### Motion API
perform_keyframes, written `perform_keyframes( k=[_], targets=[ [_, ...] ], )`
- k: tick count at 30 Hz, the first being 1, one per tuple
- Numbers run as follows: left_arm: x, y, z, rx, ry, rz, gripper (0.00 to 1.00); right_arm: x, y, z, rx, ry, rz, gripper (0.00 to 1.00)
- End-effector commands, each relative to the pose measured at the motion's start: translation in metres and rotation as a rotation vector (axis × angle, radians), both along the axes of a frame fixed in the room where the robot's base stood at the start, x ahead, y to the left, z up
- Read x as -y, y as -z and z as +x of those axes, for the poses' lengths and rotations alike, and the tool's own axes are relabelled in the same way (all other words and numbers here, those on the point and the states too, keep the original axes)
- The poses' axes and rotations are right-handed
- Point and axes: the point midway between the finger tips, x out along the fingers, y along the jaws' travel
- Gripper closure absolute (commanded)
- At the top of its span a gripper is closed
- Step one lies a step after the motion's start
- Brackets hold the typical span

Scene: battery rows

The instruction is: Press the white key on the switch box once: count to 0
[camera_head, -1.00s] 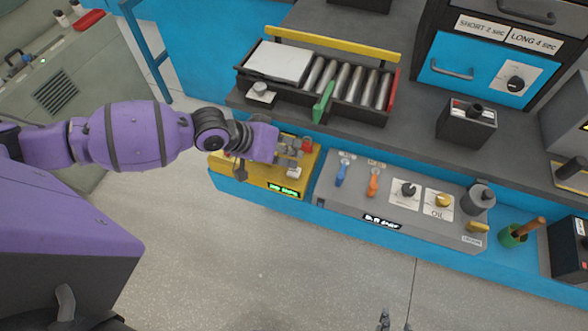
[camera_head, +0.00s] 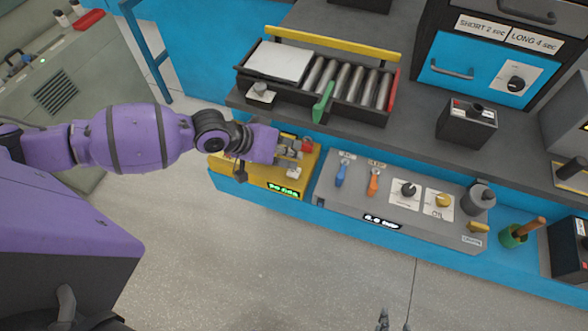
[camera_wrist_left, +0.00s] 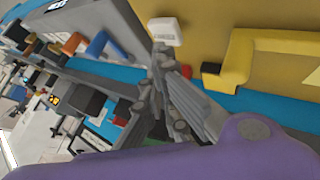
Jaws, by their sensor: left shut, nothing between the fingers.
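The yellow switch box (camera_head: 262,180) stands at the left end of the blue bench's front ledge. A small green display (camera_head: 283,188) is on its front; its text is too blurred to read. The white key (camera_head: 294,172) sits on the box, and it also shows in the left wrist view (camera_wrist_left: 165,32). My left gripper (camera_head: 291,152) is shut and empty over the box, close to the key. Whether it touches the key cannot be told. A red part (camera_head: 307,144) is beside the fingertips. Fingertips of my right gripper (camera_head: 385,321) show at the bottom edge.
Right of the box is a grey panel (camera_head: 330,195) with a blue lever (camera_head: 341,175), an orange lever (camera_head: 374,184) and two knobs. A roller tray (camera_head: 290,97) stands behind. The floor in front is clear.

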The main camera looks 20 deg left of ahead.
Motion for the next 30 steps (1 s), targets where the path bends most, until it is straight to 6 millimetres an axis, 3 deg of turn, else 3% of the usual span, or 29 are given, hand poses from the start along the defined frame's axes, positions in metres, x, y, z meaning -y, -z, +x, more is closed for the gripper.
perform_keyframes(
  k=[30],
  targets=[
    [0.0006,0.0098,-0.0002,0.000,0.000,-0.001,1.00,0.0024,0.0034,-0.0031,-0.007,-0.004,-0.006,0.60]
  ],
)
